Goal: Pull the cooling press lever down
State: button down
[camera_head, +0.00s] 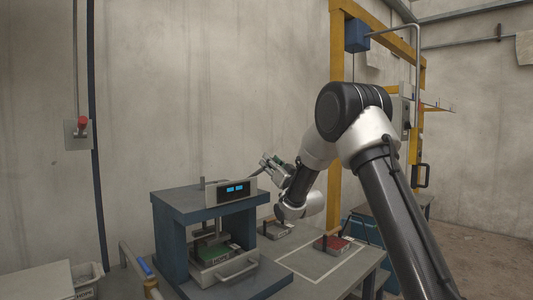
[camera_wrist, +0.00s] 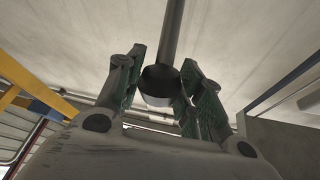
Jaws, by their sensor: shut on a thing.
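The cooling press (camera_head: 180,205) is a blue frame with a grey top and a small blue-lit display (camera_head: 233,191), left of centre in the head view. My gripper (camera_head: 267,163) is just above and right of the display, by the press's upper right side. In the wrist view my gripper (camera_wrist: 162,80) has its green-padded fingers on either side of a dark round grip, which I take to be the end of the lever (camera_wrist: 170,40). The lever's grey rod runs up out of the picture. In the head view my gripper mostly hides the lever's end.
Inside the press is a green block (camera_head: 215,253), with a tray handle (camera_head: 238,272) in front. A red-topped block (camera_head: 332,243) lies on the bench at right. A blue-handled lever (camera_head: 146,266) stands front left. A yellow frame (camera_head: 336,120) rises behind my arm.

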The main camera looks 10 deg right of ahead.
notch_tip(320, 180, down, 9)
jog(key=s+d, duration=0.1)
jog(key=s, duration=0.2)
jog(key=shift+d+r, duration=0.2)
jog(key=shift+d, duration=0.15)
